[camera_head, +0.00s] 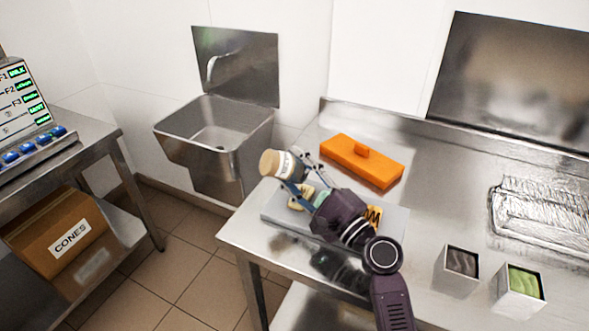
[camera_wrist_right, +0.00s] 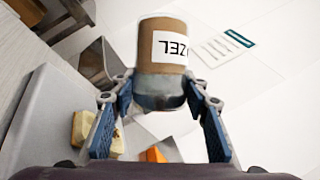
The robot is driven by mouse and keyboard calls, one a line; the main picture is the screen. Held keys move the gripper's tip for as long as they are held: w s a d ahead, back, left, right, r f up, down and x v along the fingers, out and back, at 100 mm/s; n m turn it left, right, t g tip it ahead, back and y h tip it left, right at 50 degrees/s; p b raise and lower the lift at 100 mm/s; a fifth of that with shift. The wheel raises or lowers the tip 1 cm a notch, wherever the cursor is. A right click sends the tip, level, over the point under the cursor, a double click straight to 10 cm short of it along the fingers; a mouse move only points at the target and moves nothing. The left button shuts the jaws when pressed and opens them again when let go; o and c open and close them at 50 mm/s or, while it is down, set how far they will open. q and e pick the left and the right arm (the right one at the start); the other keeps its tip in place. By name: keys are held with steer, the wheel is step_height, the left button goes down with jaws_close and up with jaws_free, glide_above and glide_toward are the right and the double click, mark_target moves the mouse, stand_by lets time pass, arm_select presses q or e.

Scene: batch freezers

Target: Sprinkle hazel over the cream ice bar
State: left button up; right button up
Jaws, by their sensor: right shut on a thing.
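My right gripper (camera_head: 300,176) is shut on a jar (camera_head: 274,163) with a brown body and a white label. In the right wrist view the jar (camera_wrist_right: 162,60) shows between the fingertips (camera_wrist_right: 160,95), and its label letters "ZEL" appear upside down. The jar is tilted and held above the left end of a grey tray (camera_head: 392,222). A pale cream bar (camera_head: 301,198) lies on the tray below the gripper, partly hidden by it; a pale yellow piece (camera_wrist_right: 84,128) shows in the wrist view. Falling bits cannot be seen. My left gripper is not in view.
An orange lidded box (camera_head: 362,162) stands behind the tray. A dark-striped orange piece (camera_head: 373,215) lies on the tray's right. Two square containers, dark-filled (camera_head: 461,264) and green-filled (camera_head: 519,292), stand at right near a clear ribbed tray (camera_head: 540,215). A sink (camera_head: 215,140) is beyond the counter.

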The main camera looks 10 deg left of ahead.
steer(key=shift+d+r, duration=0.1)
steer(key=shift+r, duration=0.05)
steer(key=shift+r+p, duration=0.8)
step_height(320, 180, down, 2)
steer(key=shift+b, duration=1)
step_height(320, 180, up, 2)
steer(key=shift+p, duration=0.95)
steer(key=shift+f+b, duration=0.95)
steer(key=shift+f, duration=0.05)
steer(key=shift+r, duration=0.15)
